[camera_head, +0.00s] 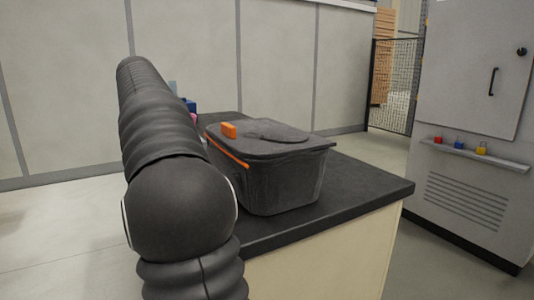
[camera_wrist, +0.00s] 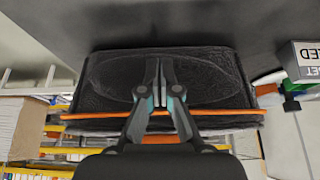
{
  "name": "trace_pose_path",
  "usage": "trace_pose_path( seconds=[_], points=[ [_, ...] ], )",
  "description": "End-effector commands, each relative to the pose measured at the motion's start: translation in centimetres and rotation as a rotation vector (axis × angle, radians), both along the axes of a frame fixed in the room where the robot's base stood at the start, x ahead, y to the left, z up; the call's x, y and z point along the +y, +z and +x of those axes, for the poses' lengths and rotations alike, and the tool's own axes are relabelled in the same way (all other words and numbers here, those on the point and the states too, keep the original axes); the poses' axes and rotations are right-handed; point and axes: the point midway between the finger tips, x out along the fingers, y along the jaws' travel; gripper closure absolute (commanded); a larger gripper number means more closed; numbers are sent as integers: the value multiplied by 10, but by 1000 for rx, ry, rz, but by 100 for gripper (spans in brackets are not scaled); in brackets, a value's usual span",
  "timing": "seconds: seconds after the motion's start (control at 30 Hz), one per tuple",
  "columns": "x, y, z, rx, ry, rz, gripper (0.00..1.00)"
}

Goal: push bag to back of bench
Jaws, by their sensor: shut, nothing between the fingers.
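The bag (camera_head: 275,185) is a dark grey soft case with a lid, orange trim and an orange tab. It stands upright on the dark top of the bench (camera_head: 370,188), close to the long edge facing me in the head view. In the wrist view the bag (camera_wrist: 215,75) lies beneath my gripper (camera_wrist: 160,65). The two fingers are together, with nothing between them, and overlap the bag's lid in the picture. I cannot tell whether they touch it. In the head view my arm hides the gripper and the bench's left part.
Blue and pink items (camera_head: 190,105) show partly behind my arm. A grey lettered box (camera_wrist: 306,60) and a green item are at the wrist view's right. Bare bench top lies right of the bag. A grey cabinet (camera_head: 470,140) with small padlocks stands apart at the right.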

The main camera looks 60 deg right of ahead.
Motion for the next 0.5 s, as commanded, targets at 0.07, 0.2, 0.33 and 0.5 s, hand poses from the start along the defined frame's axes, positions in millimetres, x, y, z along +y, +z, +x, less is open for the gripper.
trace_pose_path(
  seconds=[0.07,0.2,0.33,0.5],
  points=[
    [-1,-1,-1,0,0,0,100],
    [-6,-5,-4,1,0,0,100],
    [-12,-11,-8,0,0,0,100],
    [-20,-18,-12,0,1,1,100]
  ],
)
